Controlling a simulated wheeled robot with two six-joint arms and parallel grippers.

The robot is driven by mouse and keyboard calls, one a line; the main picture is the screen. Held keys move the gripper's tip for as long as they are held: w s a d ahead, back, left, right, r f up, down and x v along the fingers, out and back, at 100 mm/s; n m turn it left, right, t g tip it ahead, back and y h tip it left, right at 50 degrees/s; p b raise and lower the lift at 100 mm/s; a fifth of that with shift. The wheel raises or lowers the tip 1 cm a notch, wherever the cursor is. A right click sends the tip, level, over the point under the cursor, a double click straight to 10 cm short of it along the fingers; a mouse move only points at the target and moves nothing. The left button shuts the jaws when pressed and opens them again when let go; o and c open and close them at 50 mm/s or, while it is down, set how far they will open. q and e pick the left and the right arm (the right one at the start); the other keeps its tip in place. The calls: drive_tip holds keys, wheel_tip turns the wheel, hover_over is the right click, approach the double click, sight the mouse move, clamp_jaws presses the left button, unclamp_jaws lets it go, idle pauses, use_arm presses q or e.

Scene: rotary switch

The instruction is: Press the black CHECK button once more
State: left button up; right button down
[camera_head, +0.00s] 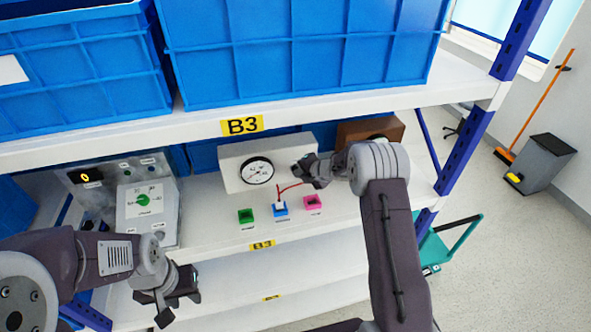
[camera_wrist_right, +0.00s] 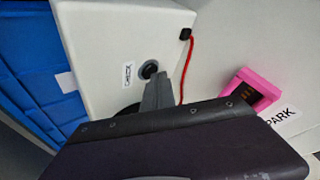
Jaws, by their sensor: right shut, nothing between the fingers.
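The black CHECK button (camera_wrist_right: 149,69) is a round knob on a white box (camera_wrist_right: 110,35), beside the printed CHECK label (camera_wrist_right: 128,75). In the head view this box (camera_head: 236,179) carries a round dial gauge (camera_head: 258,170). My right gripper (camera_wrist_right: 159,80) is shut and empty, its fingertips right at the button's edge. I cannot tell whether they touch it. In the head view my right gripper (camera_head: 306,172) is at the box's right side and hides the button. My left gripper (camera_head: 180,307) hangs in front of the lower shelf, away from the box; its finger gap is unclear.
A red lead (camera_head: 290,187) runs from the box to a blue block (camera_head: 280,210), between green (camera_head: 246,216) and pink (camera_head: 313,202) blocks. The pink PARK block (camera_wrist_right: 252,95) is near my right gripper. A dial unit (camera_head: 147,215) stands left. Shelf boards lie above and below.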

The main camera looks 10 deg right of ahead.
drive_tip(key=shift+w, duration=0.15)
idle(0.4)
drive_tip(key=shift+s+f+b, duration=0.2)
drive_tip(key=shift+s+b, duration=0.2)
drive_tip(key=shift+b, duration=0.1)
drive_tip(key=shift+s, duration=0.35)
drive_tip(key=shift+s+r, duration=0.1)
drive_tip(key=shift+r, duration=0.05)
drive_tip(key=shift+b, duration=0.3)
drive_tip(key=shift+s+b, duration=0.25)
drive_tip(key=shift+b, duration=0.1)
drive_tip(key=s+b, duration=0.2)
drive_tip(key=s, duration=0.1)
drive_tip(key=shift+s+d+b, duration=0.1)
drive_tip(key=shift+s+b, duration=0.1)
drive_tip(key=shift+b, duration=0.15)
drive_tip(key=shift+s, duration=0.55)
